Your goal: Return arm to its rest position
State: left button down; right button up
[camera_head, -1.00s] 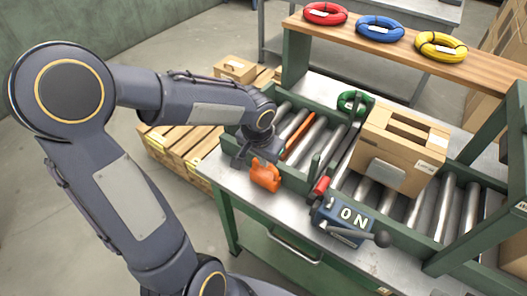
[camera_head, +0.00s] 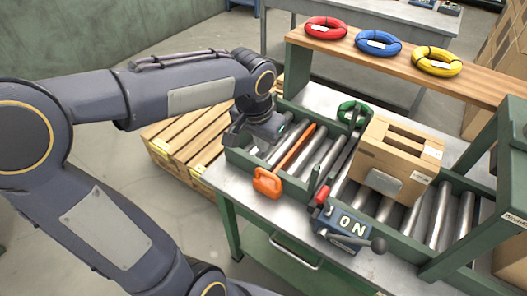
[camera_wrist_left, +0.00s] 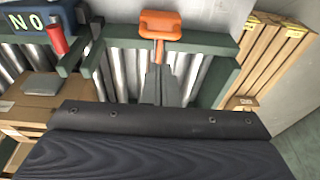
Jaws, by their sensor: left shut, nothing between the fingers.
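My left arm reaches in from the left in the head view. Its gripper (camera_head: 268,130) is shut and empty above the left end of the roller conveyor (camera_head: 325,158). In the left wrist view the closed fingers (camera_wrist_left: 160,85) point toward the rollers. An orange handle (camera_head: 267,183) with a long orange bar lies across the conveyor, the handle over its front edge. The handle also shows in the left wrist view (camera_wrist_left: 160,20), beyond the fingertips and apart from them. My right gripper is in neither view.
A green coil (camera_head: 352,112) lies behind. Red, blue and yellow coils (camera_head: 437,62) rest on the wooden shelf. A wooden pallet (camera_head: 180,150) stands left.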

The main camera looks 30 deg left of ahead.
pick_arm(q)
jog(key=shift+r, duration=0.45)
jog(key=shift+s, duration=0.1)
jog(key=s+d+f+n+t+h, duration=0.1)
jog(key=s+d+h, duration=0.1)
jog(key=s, duration=0.5)
jog(key=s+d+f+n+t+h, duration=0.1)
jog(key=s+d+f+t, duration=0.1)
jog(key=s, duration=0.6)
jog(key=shift+s+f+n+h, duration=0.2)
jog(key=shift+n+h, duration=0.1)
jog(key=shift+h, duration=0.1)
